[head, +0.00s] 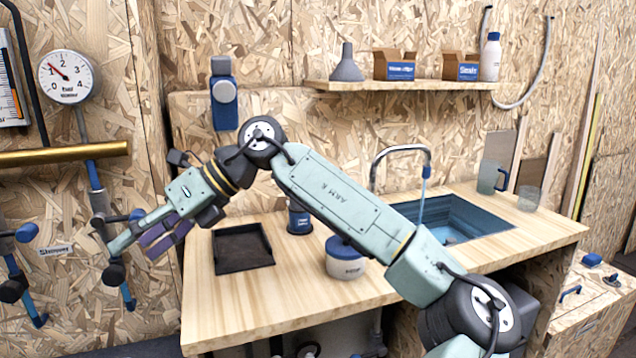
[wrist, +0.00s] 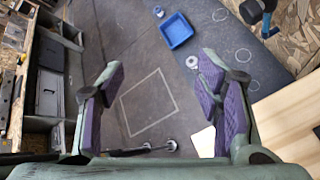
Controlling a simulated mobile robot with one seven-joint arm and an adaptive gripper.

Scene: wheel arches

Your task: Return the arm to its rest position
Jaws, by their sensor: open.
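My arm reaches from the lower right across the counter in the head view. My gripper (head: 140,244) is at its left end, off the counter's left edge and in front of the wall. In the wrist view my gripper (wrist: 165,85) has its two purple-padded fingers wide apart, with nothing between them but the floor far below. It is open and empty. Part of the counter behind my arm is hidden.
The wooden counter (head: 240,310) holds a black tray (head: 243,247), a white tub (head: 345,262) and a blue sink (head: 460,222). Clamps (head: 105,225) hang left of my gripper. A blue bin (wrist: 177,30) stands on the floor.

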